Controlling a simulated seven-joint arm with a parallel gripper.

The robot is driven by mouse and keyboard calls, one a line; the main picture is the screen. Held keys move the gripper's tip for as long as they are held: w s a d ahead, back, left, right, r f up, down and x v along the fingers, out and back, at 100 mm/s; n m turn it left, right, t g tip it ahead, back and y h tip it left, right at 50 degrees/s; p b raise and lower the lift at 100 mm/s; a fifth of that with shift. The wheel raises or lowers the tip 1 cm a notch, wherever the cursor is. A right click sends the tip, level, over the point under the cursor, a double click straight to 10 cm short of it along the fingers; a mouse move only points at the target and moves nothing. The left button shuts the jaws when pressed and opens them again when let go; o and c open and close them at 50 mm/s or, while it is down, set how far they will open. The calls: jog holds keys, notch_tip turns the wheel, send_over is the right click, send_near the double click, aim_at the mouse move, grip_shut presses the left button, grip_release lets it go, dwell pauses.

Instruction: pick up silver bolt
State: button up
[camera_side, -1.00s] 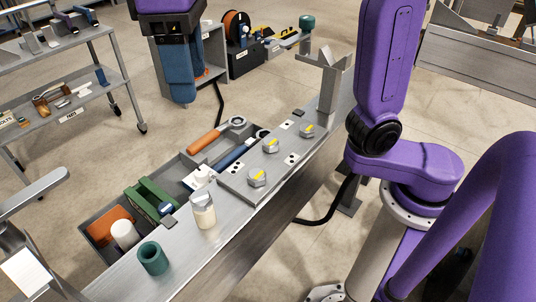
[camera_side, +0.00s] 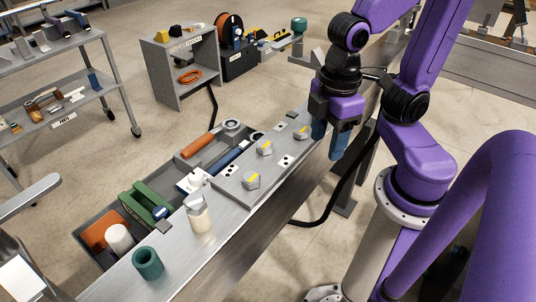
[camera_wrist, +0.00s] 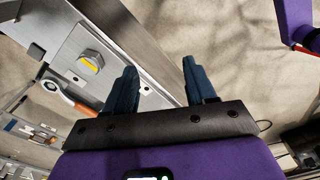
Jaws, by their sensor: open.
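Several silver hex bolt heads with yellow marks stand on a flat plate on the bench: a near one (camera_side: 251,181), a middle one (camera_side: 265,149) and a far one (camera_side: 302,132). One silver bolt also shows left of my fingers in the wrist view (camera_wrist: 90,61). A silver hex piece tops a cream cylinder (camera_side: 201,218) nearer the camera.
A teal hollow cylinder (camera_side: 148,263) stands at the bench's near end. A grey tray (camera_side: 88,237) beside the bench holds a green part, a white cylinder and an orange-handled tool (camera_side: 197,145). A grey upright bracket stands at the bench's far end.

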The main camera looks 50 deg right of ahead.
jog(key=shift+o, duration=1)
jog(key=shift+s+d+f, duration=0.85)
jog(key=shift+s+d, duration=0.15)
jog(key=shift+d, duration=0.1)
jog(key=w+a+r+n, duration=0.2)
jog(key=w+a+r, duration=0.3)
jog(key=a, duration=0.4)
jog(key=w+a+r+n, duration=0.3)
jog(key=a+r, duration=0.4)
jog(key=a, duration=0.2)
jog(key=w+a+r+n, duration=0.2)
jog(key=w+a+r, duration=0.35)
jog(key=a, duration=0.35)
send_over(196, 198)
jog(key=f, duration=1.1)
jog(key=shift+a+f, duration=0.2)
jog(key=shift+f, duration=0.2)
jog(key=shift+d+f, duration=0.15)
jog(key=shift+f, duration=1.2)
jog(key=shift+d+f, duration=0.1)
jog(key=shift+f, duration=1.2)
grip_shut()
